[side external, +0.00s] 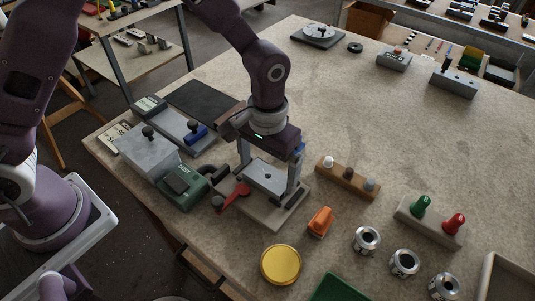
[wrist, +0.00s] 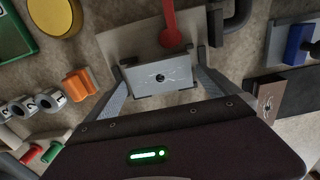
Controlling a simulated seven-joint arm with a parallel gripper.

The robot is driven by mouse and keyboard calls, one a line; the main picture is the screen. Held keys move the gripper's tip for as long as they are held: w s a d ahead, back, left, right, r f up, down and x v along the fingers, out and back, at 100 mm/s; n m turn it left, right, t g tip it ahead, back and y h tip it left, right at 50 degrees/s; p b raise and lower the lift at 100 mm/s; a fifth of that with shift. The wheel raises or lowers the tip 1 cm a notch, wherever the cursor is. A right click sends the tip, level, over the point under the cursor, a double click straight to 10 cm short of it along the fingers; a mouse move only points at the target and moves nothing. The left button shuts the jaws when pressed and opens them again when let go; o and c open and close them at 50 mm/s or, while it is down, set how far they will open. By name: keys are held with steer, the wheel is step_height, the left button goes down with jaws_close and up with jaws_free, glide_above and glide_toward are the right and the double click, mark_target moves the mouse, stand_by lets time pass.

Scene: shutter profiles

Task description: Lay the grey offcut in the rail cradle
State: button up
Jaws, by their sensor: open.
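A flat grey plate with a dark mark in its middle, which looks like the grey offcut (side external: 267,178), lies level between my fingers. It also shows in the wrist view (wrist: 148,82). It sits over a beige base with a red lever (side external: 232,196), which looks like the rail cradle (side external: 270,218); in the wrist view the lever (wrist: 171,30) is beyond the plate. My gripper (side external: 268,182) points down with one finger on each side of the plate, apart and open. I cannot tell whether the fingers touch it or how it is seated.
A green box (side external: 183,190) and a grey box (side external: 148,155) stand close left. A blue-handled tool (side external: 195,132) is behind them. An orange block (side external: 320,221), a wooden knob block (side external: 347,180), a yellow disc (side external: 281,264) and several cans (side external: 404,263) lie right and in front.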

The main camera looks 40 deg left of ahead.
step_height(320, 180, up, 11)
steer(key=s+a+r+t, duration=0.3)
steer(key=s+a+r, duration=0.5)
steer(key=a+r, duration=0.25)
steer(key=s+a+t, duration=0.2)
steer(key=s+a, duration=0.3)
steer(key=s, duration=0.6)
steer(key=shift+s+r+t, duration=0.2)
steer(key=shift+r+t, duration=0.05)
steer(key=shift+t, duration=0.05)
